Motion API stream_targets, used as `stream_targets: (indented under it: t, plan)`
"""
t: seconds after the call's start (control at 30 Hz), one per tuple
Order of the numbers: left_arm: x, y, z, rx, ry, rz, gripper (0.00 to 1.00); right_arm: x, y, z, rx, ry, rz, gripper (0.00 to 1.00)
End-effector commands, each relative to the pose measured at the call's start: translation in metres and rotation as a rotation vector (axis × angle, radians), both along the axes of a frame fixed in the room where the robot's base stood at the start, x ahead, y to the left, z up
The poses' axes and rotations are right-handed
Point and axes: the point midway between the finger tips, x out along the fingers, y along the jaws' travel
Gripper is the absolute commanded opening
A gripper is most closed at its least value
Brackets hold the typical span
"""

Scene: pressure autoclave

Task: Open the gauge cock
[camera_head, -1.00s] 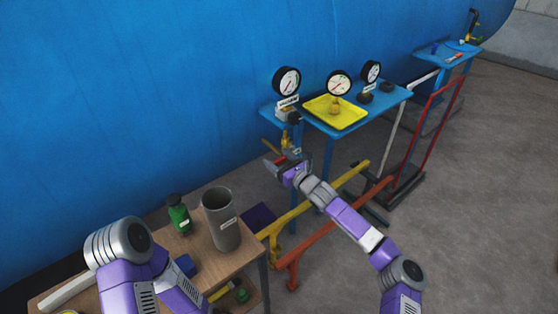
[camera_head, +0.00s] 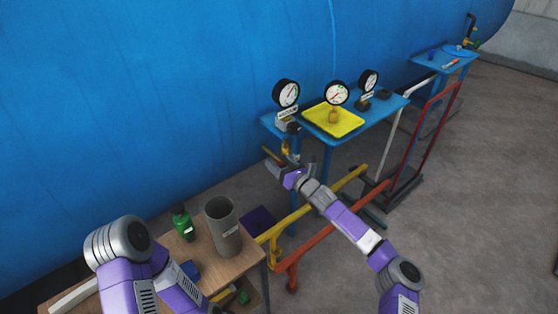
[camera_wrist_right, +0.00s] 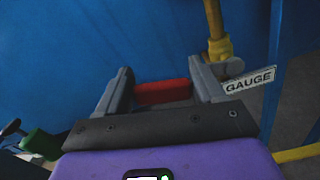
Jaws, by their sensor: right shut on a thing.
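The gauge cock is a brass fitting (camera_head: 286,147) on a pipe below the left end of the blue gauge table. In the right wrist view its brass body (camera_wrist_right: 219,48) is above and right of the jaws, with a white "GAUGE" tag (camera_wrist_right: 249,80) beside it. A red handle (camera_wrist_right: 162,92) lies crosswise between the two fingers. My right gripper (camera_wrist_right: 160,88) is shut on this red handle. In the head view my right gripper (camera_head: 281,167) is just below the brass fitting and hides the handle. My left arm shows at lower left, but its gripper is out of view.
The blue table (camera_head: 385,107) carries several dial gauges and a yellow tray (camera_head: 334,120). Yellow (camera_head: 310,207) and orange (camera_head: 330,232) rails run below my right arm. A wooden cart (camera_head: 247,252) with a grey cylinder (camera_head: 223,228) and green bottle (camera_head: 183,225) stands at lower left.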

Motion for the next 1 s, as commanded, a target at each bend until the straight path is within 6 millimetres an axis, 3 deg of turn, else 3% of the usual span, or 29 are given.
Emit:
stream_targets:
  t: [0.03, 0.1, 0.4, 1.0]
  plan:
    - [0.0, 0.0, 0.016, 0.0, 0.0, 0.0, 0.72, 0.001, -0.001, 0.009, 0.031, 0.027, 0.0, 0.13]
    - [0.0, 0.0, 0.026, 0.0, 0.0, 0.0, 0.72, 0.002, -0.003, 0.013, 0.075, 0.057, 0.0, 0.13]
    - [0.0, 0.0, 0.057, 0.0, 0.0, 0.0, 0.72, 0.007, -0.009, 0.025, 0.228, 0.168, 0.0, 0.13]
    - [0.0, 0.0, 0.069, 0.0, 0.0, 0.0, 0.72, 0.01, -0.014, 0.027, 0.311, 0.226, 0.0, 0.13]
